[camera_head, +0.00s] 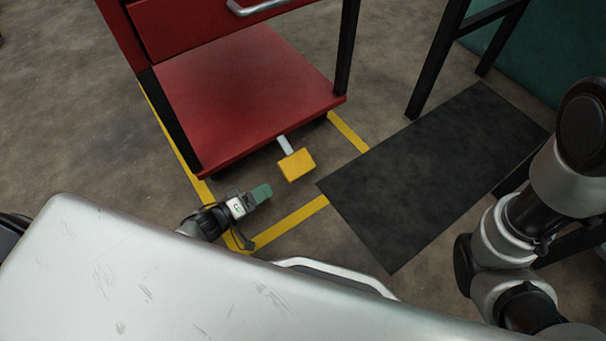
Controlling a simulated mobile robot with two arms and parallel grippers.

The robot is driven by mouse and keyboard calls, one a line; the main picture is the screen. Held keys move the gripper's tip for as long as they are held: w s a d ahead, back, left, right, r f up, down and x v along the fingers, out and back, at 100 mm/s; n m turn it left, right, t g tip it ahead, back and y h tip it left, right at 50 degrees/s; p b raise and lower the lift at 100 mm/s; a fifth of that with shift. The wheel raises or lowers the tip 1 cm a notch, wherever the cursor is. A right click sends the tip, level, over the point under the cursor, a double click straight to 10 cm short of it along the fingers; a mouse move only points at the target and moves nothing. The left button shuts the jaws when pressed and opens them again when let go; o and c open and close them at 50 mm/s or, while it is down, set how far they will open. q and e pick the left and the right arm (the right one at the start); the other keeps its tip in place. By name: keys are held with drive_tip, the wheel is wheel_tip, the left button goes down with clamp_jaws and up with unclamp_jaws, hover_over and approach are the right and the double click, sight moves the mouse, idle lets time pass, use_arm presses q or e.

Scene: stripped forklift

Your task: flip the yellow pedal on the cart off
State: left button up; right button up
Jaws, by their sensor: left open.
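The yellow pedal (296,164) sticks out on a short pale metal lever from under the front edge of the red cart (240,90), low over the floor. My left gripper (262,196) is low, to the lower left of the pedal, with a clear gap between them. It is open, and a green fingertip shows at its right end. Nothing shows in its jaws. My right arm stands at the right edge of the picture, but its gripper is not seen.
Yellow floor tape (290,221) frames the cart. A black mat (430,175) lies to the right of the pedal. Black table legs (437,60) stand at the upper right. A pale metal surface (180,290) fills the foreground and hides the floor below.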

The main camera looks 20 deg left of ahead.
sight(297, 170)
use_arm(q)
drive_tip(key=shift+w+d+f, duration=0.1)
drive_tip(key=shift+w+d, duration=0.1)
drive_tip(key=shift+w, duration=0.05)
drive_tip(key=b+x, duration=0.5)
drive_tip(key=x, duration=0.4)
drive_tip(key=shift+w+d, duration=0.1)
drive_tip(key=shift+w+d+b, duration=0.3)
drive_tip(key=shift+w+b, duration=0.1)
drive_tip(key=shift+b, duration=0.05)
clamp_jaws()
